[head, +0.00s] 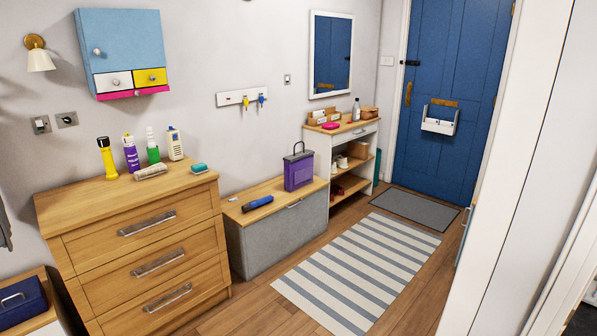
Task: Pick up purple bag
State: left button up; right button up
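A purple bag (298,171) with a dark looped handle on top stands upright on the wooden lid of a grey storage bench (262,203), towards the lid's right end. Its front is unobstructed in the head view. Neither of my grippers is in this view.
A blue cylindrical object (257,203) lies on the bench lid, left of the bag. A wooden chest of drawers (140,245) with several bottles on top stands left of the bench. A white shelf unit (341,158) stands right of it. A striped rug (358,265) covers open floor in front.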

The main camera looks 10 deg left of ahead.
aim_at(297, 167)
jog(key=i+j+u, duration=0.3)
jog(key=i, duration=0.55)
jog(key=i+u, duration=0.35)
jog(key=i, duration=0.5)
jog(key=i+z, duration=0.5)
jog(key=i+j+z, duration=0.15)
jog(key=i+z, duration=0.35)
jog(key=i, duration=0.2)
jog(key=i+l+z, duration=0.25)
jog(key=i, duration=0.5)
jog(key=i+j+z, duration=0.1)
jog(key=i+z, duration=0.15)
jog(key=i, duration=0.45)
jog(key=i+u, duration=0.45)
jog(key=i+l+u, duration=0.1)
jog(key=i+u, duration=0.15)
jog(key=u, duration=0.2)
jog(key=i+l+u, duration=0.25)
jog(key=u, duration=0.2)
jog(key=i+l+u, duration=0.45)
jog(key=k+j, duration=0.05)
